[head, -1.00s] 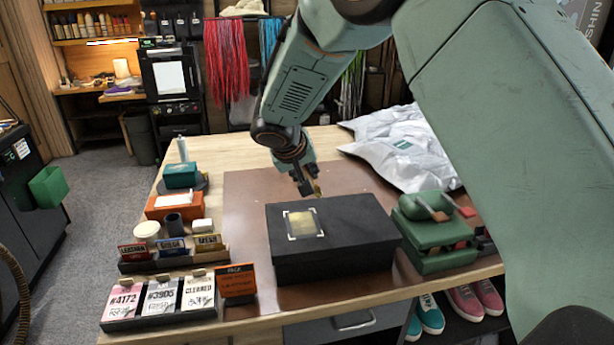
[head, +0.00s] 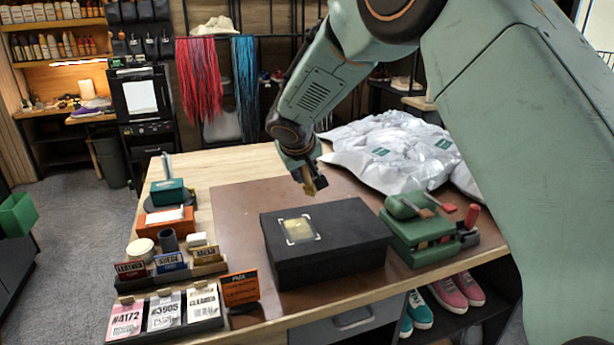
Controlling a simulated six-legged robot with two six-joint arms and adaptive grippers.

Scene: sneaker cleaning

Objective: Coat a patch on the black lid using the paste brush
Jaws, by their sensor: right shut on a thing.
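The black lid (head: 345,222) tops a dark box on the brown mat. A patch (head: 299,229) with white corner marks lies on the left part of the lid and looks yellowish, at least in part. My right gripper (head: 312,187) hangs above and behind the lid's back edge, apart from it. It is shut on a small tan thing, likely the paste brush (head: 317,184), mostly hidden by the gripper. My left gripper is not in view.
Labelled racks (head: 165,315), an orange sign (head: 240,288) and small containers stand on the left. The brown mat (head: 245,205) is bare behind the box.

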